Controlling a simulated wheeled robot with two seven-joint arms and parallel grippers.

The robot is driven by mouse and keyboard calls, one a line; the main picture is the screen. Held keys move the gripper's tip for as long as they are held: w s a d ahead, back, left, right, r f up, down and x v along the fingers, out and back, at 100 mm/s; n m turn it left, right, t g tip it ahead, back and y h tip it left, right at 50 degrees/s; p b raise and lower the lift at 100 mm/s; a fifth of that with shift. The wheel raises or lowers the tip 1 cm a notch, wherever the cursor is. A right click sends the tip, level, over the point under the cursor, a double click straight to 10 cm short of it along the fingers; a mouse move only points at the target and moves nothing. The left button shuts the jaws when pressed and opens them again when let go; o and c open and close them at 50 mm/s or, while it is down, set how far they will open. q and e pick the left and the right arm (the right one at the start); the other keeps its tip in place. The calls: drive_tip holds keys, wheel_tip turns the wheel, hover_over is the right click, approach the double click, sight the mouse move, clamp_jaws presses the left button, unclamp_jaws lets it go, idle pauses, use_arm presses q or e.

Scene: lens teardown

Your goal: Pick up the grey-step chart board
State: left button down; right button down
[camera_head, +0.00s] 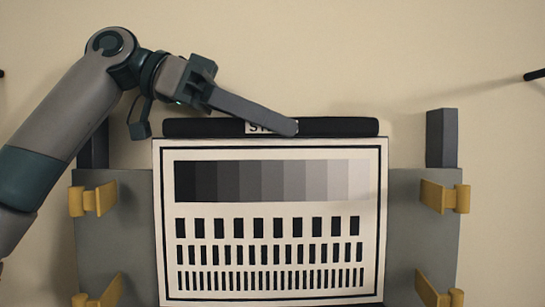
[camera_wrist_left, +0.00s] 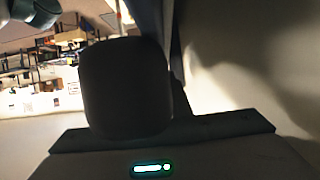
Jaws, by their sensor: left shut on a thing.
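The grey-step chart board (camera_head: 281,210) stands upright in the middle of the head view, with a row of grey steps above rows of black bars. A black bar (camera_head: 340,127) with a partly covered white label runs along its top edge. My left gripper (camera_head: 286,127) reaches in from the upper left, and its fingertips are shut on the board at this top bar, over the label. The exact contact is hidden behind the finger. In the left wrist view a dark finger block (camera_wrist_left: 127,90) fills the middle; the board cannot be made out there. My right gripper is not in view.
A grey panel (camera_head: 128,230) stands behind the board, with yellow clips (camera_head: 93,200) on the left and more yellow clips (camera_head: 444,196) on the right. A dark grey post (camera_head: 441,138) rises at the upper right. The wall above the board is clear.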

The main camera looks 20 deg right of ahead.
use_arm(q)
drive_tip(key=shift+s+r+b, duration=0.25)
drive_tip(key=shift+r+b, duration=0.05)
drive_tip(key=shift+b, duration=0.4)
wheel_tip(320, 180, up, 7)
drive_tip(key=shift+f+b, duration=0.2)
drive_tip(key=shift+b, duration=0.15)
drive_tip(key=s+a+b, duration=0.2)
drive_tip(key=s+b, duration=0.3)
drive_tip(key=s, duration=0.4)
drive_tip(key=s+a+b, duration=0.3)
drive_tip(key=s+b, duration=0.1)
drive_tip(key=s, duration=0.5)
drive_tip(key=shift+s+a+b, duration=0.25)
drive_tip(key=shift+s+b, duration=0.15)
drive_tip(key=shift+f, duration=0.1)
